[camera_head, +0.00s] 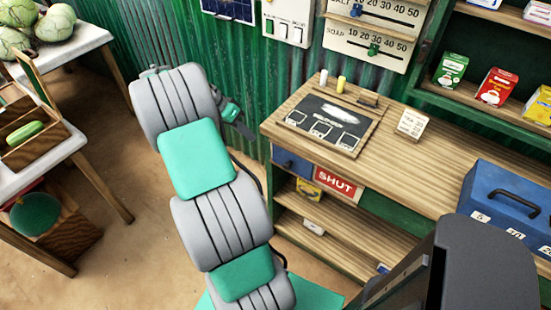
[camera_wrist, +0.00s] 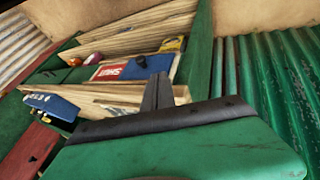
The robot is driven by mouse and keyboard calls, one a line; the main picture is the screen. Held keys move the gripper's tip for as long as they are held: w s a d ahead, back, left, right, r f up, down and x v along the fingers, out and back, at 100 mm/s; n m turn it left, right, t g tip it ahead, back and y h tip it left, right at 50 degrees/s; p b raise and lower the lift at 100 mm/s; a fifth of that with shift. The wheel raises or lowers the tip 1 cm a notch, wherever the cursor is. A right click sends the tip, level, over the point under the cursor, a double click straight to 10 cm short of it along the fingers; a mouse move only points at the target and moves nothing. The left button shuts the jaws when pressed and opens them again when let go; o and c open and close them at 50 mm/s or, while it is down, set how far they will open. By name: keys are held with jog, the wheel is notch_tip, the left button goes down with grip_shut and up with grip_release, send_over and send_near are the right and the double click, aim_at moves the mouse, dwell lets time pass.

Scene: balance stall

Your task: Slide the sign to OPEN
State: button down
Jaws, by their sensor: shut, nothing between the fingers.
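The sign (camera_head: 338,184) is a red plate with white letters reading SHUT, on the front of the wooden counter just under its top. A blue panel (camera_head: 293,163) is to its left on the same front. In the wrist view the sign (camera_wrist: 121,71) appears upside down, beyond and to the left of the fingertips. My gripper (camera_wrist: 158,88) is shut and empty, with its fingers pointing toward the counter front. I cannot tell whether the fingertips touch anything.
The counter top (camera_head: 400,165) holds a chalkboard (camera_head: 330,122), a small card (camera_head: 412,123) and a blue cash box (camera_head: 508,205). Open shelves (camera_head: 325,235) lie below the sign. A green corrugated wall stands behind. A produce table (camera_head: 85,40) is at the left, with bare floor between.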

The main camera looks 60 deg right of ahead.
dwell(0.3)
send_near(276, 158)
jog(key=s+f, duration=0.2)
jog(key=s, duration=0.3)
jog(key=s+a+f, duration=0.1)
jog(key=shift+s+a+f, duration=0.1)
jog(key=shift+s+a, duration=0.05)
jog(key=shift+s, duration=0.05)
jog(key=shift+s, duration=0.15)
